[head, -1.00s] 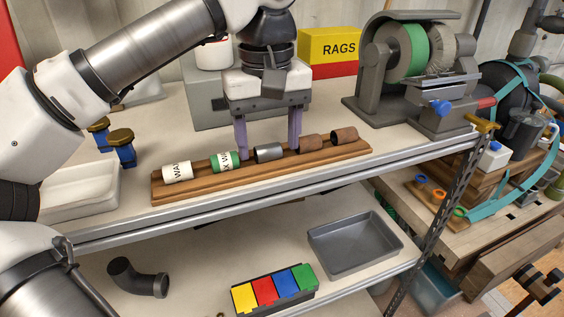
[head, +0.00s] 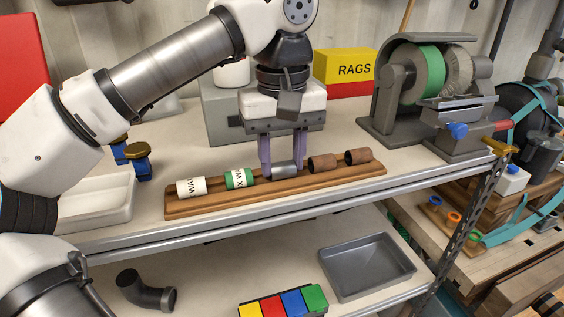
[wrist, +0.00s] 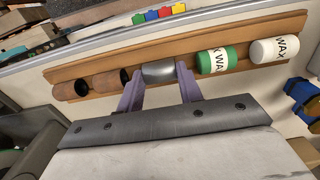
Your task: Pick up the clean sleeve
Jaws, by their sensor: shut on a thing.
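The clean sleeve is a plain grey metal cylinder (head: 284,172) lying on its side in the middle of a wooden rack (head: 213,206). My gripper (head: 283,170) is over the rack with its purple fingers down, shut on the grey sleeve. In the wrist view the sleeve (wrist: 158,73) sits between the two fingertips (wrist: 159,85), still at rack level. To its left in the head view lie a green-and-white wax tin (head: 238,179) and a white wax tin (head: 191,187). To its right lie two rusty brown sleeves (head: 322,163), (head: 358,156).
A grey bench grinder (head: 392,95) stands right of the rack, and a yellow RAGS box (head: 345,67) behind. A white tray (head: 95,213) and blue clamps with brass tops (head: 137,158) are at the left. A grey pan (head: 366,267) sits on the lower shelf.

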